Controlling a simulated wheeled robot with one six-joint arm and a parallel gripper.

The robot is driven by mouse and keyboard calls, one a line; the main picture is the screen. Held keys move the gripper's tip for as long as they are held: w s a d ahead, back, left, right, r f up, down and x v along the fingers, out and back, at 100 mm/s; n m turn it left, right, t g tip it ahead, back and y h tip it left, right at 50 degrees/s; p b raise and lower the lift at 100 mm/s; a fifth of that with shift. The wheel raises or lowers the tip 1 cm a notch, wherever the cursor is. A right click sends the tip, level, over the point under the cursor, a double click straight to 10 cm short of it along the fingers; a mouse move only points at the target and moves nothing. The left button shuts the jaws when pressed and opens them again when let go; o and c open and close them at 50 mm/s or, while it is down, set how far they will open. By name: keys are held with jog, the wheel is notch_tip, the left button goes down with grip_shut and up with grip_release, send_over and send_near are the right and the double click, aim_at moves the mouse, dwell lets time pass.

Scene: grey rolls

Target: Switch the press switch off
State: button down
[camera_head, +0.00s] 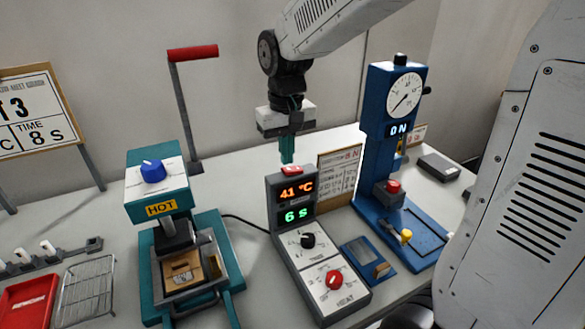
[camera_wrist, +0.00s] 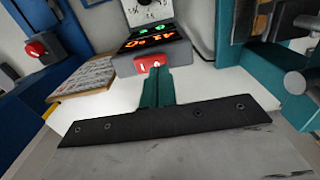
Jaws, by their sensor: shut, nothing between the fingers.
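A grey control box (camera_head: 318,240) stands mid-table with lit displays reading 41 °C and 6 s. A red rocker switch (camera_head: 291,170) sits on its top end; it also shows in the wrist view (camera_wrist: 149,62) with white marks on it. My gripper (camera_head: 288,161) points straight down with its teal fingers together and empty. Its tips are right at the red switch, just above or touching it; I cannot tell which. In the wrist view the closed fingers (camera_wrist: 156,74) reach the switch's near edge and cover a little of it.
A teal heat press (camera_head: 160,205) marked HOT, with a raised red-handled lever (camera_head: 193,53), stands left. A notice board (camera_head: 340,174) is close behind the box.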

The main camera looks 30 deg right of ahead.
aim_at(287, 169)
jog(key=shift+f, duration=0.95)
dwell(0.5)
jog(key=shift+r, duration=3.5)
jog(key=s+d+f+t, duration=0.1)
jog(key=s+d, duration=0.2)
jog(key=s, duration=2)
jog(key=shift+f, duration=0.1)
